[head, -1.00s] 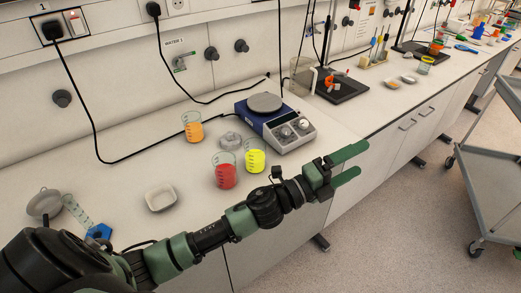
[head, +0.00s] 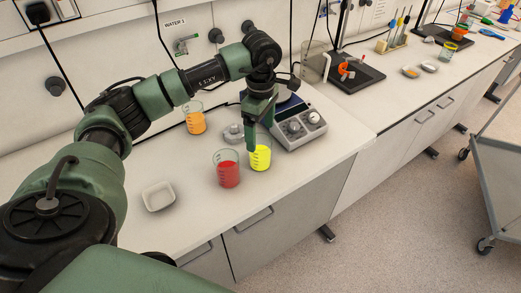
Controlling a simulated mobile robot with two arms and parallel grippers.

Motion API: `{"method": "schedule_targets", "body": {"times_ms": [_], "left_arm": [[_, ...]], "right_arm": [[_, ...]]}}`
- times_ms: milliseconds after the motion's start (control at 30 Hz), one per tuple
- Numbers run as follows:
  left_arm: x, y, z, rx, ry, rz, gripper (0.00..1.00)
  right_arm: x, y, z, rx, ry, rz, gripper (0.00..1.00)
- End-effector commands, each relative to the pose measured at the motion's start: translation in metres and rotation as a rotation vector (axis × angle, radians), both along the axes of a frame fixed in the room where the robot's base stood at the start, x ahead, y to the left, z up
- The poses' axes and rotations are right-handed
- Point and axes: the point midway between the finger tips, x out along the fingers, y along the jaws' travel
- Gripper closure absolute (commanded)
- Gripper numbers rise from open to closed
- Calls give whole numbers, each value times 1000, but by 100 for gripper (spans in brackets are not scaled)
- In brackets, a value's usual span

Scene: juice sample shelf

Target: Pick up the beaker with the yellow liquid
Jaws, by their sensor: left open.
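The beaker with yellow liquid (head: 261,160) stands upright on the white bench, in front of the hotplate. My left gripper (head: 259,136) points down at it from above and is open. One green finger overlaps the beaker's upper left side in the picture; the other ends near its upper right. The fingers hide part of the rim, and I cannot tell whether they touch the glass. My right gripper is not in view.
A beaker with red liquid (head: 227,173) stands close to the left of the yellow one. A beaker with orange liquid (head: 195,123), a small clear dish (head: 233,133) and the hotplate (head: 301,127) stand behind. A white weighing dish (head: 159,196) lies at the left. The bench's front edge is near.

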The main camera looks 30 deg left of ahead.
Motion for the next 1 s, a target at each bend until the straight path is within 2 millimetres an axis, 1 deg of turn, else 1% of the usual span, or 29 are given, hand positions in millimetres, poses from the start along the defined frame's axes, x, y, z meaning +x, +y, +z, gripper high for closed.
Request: {"method": "schedule_targets", "body": {"times_ms": [233,400,500,633,800,833,867,900,967,1000], "left_arm": [[-4,-1,-26,-2,6,1,14],[-9,-5,-49,-4,7,0,14],[-8,-5,-64,-5,5,0,14],[-7,-5,-73,-4,2,0,14],[-7,-5,-74,-4,1,0,14],[-7,-5,-74,-4,1,0,16],[-7,-5,-74,-5,0,0,25],[-7,-5,-73,-5,0,0,36],[-7,-5,-73,-5,0,0,53],[-7,-5,-73,-5,0,0,64]], "right_arm": [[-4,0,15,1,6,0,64],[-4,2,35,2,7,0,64],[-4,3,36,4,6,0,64],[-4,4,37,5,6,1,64],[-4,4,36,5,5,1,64],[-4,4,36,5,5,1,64],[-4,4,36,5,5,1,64],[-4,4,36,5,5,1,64],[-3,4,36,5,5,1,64],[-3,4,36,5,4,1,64]]}}
